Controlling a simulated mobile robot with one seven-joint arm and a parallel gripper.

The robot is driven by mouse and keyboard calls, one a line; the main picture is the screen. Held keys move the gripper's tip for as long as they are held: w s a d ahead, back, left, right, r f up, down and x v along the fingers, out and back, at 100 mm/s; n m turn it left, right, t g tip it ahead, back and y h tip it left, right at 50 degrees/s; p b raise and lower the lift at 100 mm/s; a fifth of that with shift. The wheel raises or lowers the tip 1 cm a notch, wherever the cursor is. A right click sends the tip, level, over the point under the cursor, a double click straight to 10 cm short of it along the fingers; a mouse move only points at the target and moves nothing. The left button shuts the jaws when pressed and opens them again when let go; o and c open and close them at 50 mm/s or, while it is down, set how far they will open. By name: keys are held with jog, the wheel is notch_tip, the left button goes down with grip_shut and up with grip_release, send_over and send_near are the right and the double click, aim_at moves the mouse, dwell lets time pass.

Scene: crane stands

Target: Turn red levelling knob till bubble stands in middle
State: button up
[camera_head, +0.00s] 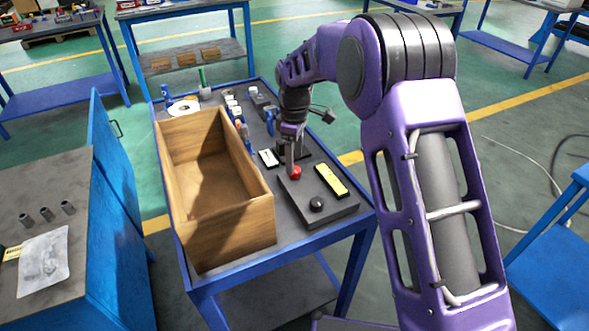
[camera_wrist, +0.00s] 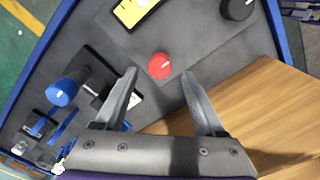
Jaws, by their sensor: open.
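The red levelling knob (camera_head: 296,173) sits on a dark grey plate (camera_head: 337,212) on the blue workbench. In the wrist view the red knob (camera_wrist: 160,66) has a pale mark on top and shows just beyond and between the fingertips. My gripper (camera_wrist: 160,76) is open and points down at the knob, with a finger to each side; contact cannot be told. In the head view my gripper (camera_head: 292,163) partly covers the knob's far side. A yellow level vial (camera_head: 331,180) lies on the plate; it is cut off in the wrist view (camera_wrist: 132,10). Its bubble is too small to place.
A black knob (camera_head: 317,204) stands on the plate's near part. An open wooden box (camera_head: 232,240) stands left of the plate, close to my gripper in the wrist view (camera_wrist: 270,110). A blue-topped item (camera_wrist: 62,92) and other small tools stand farther back.

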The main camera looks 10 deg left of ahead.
jog(key=shift+f, duration=1.8)
grip_shut()
